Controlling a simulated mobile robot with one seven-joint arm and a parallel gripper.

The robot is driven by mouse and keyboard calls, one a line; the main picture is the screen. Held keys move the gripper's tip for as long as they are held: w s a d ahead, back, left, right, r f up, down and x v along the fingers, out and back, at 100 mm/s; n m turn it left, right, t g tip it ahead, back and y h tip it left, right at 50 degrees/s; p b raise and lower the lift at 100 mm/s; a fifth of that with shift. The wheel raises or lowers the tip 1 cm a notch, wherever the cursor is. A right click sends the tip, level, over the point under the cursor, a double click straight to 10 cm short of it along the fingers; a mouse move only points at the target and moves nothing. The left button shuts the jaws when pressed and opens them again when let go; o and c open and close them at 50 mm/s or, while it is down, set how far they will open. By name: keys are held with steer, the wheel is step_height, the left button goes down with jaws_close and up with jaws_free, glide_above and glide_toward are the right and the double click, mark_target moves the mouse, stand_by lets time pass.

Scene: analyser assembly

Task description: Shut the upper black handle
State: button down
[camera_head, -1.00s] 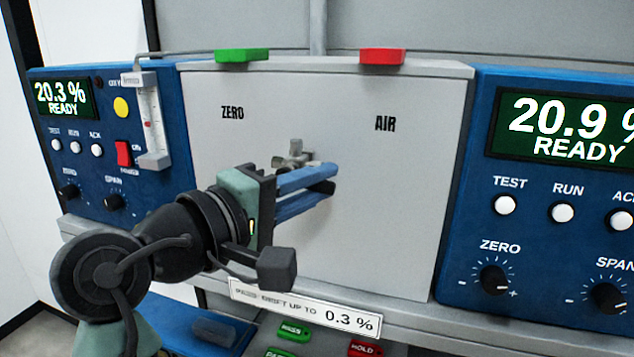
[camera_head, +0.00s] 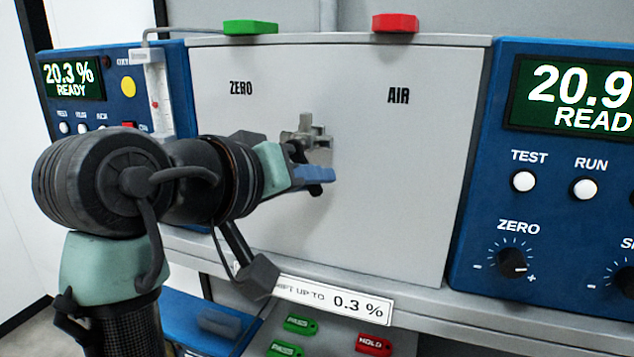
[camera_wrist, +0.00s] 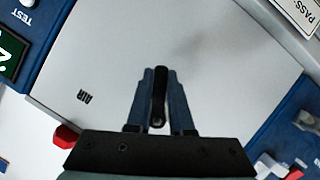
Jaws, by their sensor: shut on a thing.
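The upper black handle (camera_wrist: 159,96) shows in the wrist view as a dark lever between the two blue fingers of my gripper (camera_wrist: 160,90). The fingers are shut on it, one on each side. In the head view my gripper (camera_head: 318,176) is at the middle of the grey panel (camera_head: 400,190), and its fingers and wrist hide most of the handle. A metal valve fitting (camera_head: 312,135) stands on the panel just above the fingers. I cannot tell the handle's exact angle from the head view.
A green block (camera_head: 250,27) and a red block (camera_head: 395,22) sit on the panel's top edge. Blue analysers with knobs and buttons flank it, the right one (camera_head: 550,180) close by. A sign (camera_head: 345,303) and several tags lie below. The panel's right half is clear.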

steer(key=shift+w+a+f+m+t+y+b, duration=0.15)
steer(key=shift+a+m+y+b, duration=0.4)
steer(key=shift+m, duration=0.4)
steer(key=shift+w+a+f+m+t+y+b, duration=0.15)
steer(key=shift+a+m+y+b, duration=0.2)
steer(key=shift+m+y+b, duration=0.35)
steer(key=shift+r+m, duration=0.1)
steer(key=shift+m, duration=0.25)
steer(key=c, duration=0.8)
jaws_free()
steer(key=shift+s+a, duration=0.1)
steer(key=b+v, duration=0.4)
steer(key=v, duration=0.8)
steer(key=shift+s+r, duration=0.2)
steer(key=shift+s, duration=0.15)
